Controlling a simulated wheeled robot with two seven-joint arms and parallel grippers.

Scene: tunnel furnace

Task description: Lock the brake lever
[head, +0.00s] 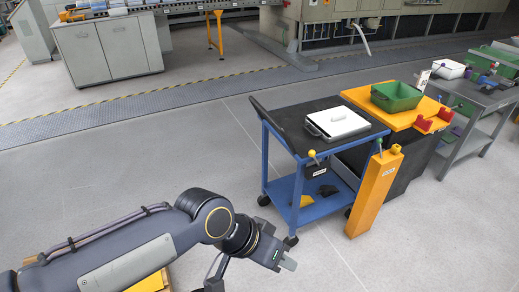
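A short lever with a yellow knob (312,154) stands on a small black labelled box (316,170) at the front of the blue cart (283,190); the label is too small to read. Another small lever with a green knob (379,143) shows by the top of a yellow post (374,192), which also has a label. I cannot tell for sure which is the brake lever. My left gripper (286,263) is low in front of the cart, apart from both levers, pointing right. Its fingers show edge-on, so their opening is unclear. My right gripper is out of view.
A white lidded tray (337,122) lies on the cart's black top. A yellow-topped stand (362,98) with a green bin (396,96) and red parts adjoins it. A grey table (478,97) stands at right. The floor left of the cart is clear.

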